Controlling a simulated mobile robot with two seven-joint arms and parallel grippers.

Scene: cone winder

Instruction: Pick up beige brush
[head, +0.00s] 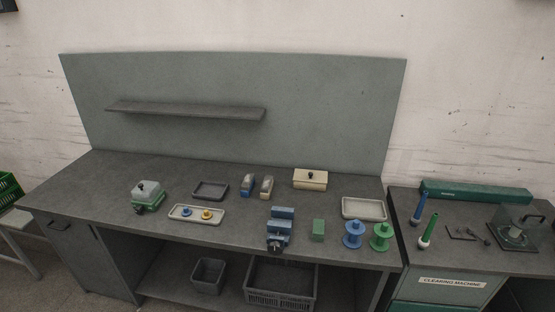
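A small brush-like object with a beige body (267,187) stands on the grey workbench (120,170), a little behind its middle. Its top looks greyish and its fine detail is too small to tell. A similar blue one (248,185) stands close beside it on the left. Neither of my grippers shows in the head view.
Around it are a dark tray (211,189), a beige lidded box (310,179), a blue vise (280,227), a light tray (364,209), a green block (318,230), a blue spool (353,234) and a green spool (381,236). A shelf (187,112) juts out behind.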

